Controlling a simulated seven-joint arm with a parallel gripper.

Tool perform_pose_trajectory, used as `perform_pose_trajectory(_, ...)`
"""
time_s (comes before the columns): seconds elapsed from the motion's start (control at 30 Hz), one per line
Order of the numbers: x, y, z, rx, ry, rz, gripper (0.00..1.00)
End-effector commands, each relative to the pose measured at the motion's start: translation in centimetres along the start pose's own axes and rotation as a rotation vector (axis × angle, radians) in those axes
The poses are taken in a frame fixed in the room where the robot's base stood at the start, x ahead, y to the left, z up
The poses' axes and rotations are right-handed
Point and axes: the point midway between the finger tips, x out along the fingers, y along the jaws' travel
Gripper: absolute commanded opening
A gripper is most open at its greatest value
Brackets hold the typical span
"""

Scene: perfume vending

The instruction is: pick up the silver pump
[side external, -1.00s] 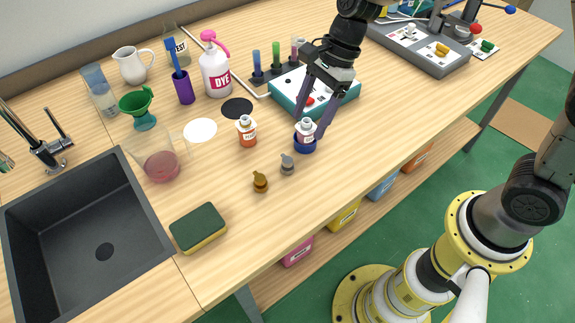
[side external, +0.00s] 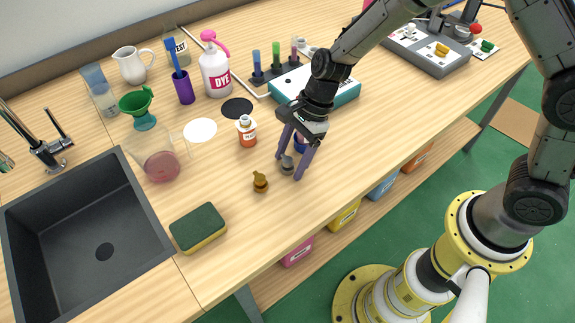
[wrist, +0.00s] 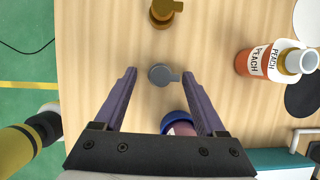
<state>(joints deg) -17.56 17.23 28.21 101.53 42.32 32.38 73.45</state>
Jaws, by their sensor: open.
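The silver pump (side external: 287,166) stands on the wooden table, small and grey. In the wrist view the silver pump (wrist: 162,75) lies between the tips of my two purple fingers, with space on both sides. My gripper (side external: 291,170) is open and reaches down around it in the side view. The wrist view shows my gripper (wrist: 160,78) empty, its fingers apart and not touching the pump. How far the fingertips are above the table is hard to tell.
A gold pump (side external: 260,182) stands close by, with an orange PEACH bottle (side external: 247,131) behind. A blue-based bottle (wrist: 178,124) sits just beside the silver pump, partly hidden by my gripper. A sponge (side external: 198,228) and a sink (side external: 85,240) are to the left.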

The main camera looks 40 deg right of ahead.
Motion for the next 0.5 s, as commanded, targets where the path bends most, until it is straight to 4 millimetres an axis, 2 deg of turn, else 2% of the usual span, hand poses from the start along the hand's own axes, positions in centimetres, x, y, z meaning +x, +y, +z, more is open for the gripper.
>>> perform_pose_trajectory(0.13,-0.02,-0.01,0.01,0.0,0.0,0.0,0.73)
perform_pose_trajectory(0.17,-0.02,-0.01,0.01,0.0,0.0,0.0,0.69)
perform_pose_trajectory(0.5,-0.05,0.01,0.01,0.0,0.0,0.0,0.08)
